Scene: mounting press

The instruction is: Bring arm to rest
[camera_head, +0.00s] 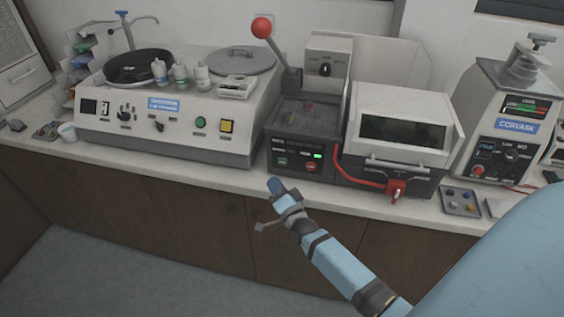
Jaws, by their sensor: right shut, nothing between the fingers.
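My right arm comes in from the lower right in the head view, blue with dark bands. Its gripper (266,226) is in front of the counter's front edge, over the brown cabinet doors and below the machine with the red-ball lever. The fingers are small here; they are shut with nothing between them, and the gripper is apart from the counter. A large blue part of my own body fills the lower right corner. My left gripper is not in view.
The counter (215,174) holds a polishing machine (170,125), a machine with a red-ball lever (262,27), a press with a closed windowed cover (405,130), a labelled unit (510,125) and a small tray (460,202). The floor (100,275) at lower left is clear.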

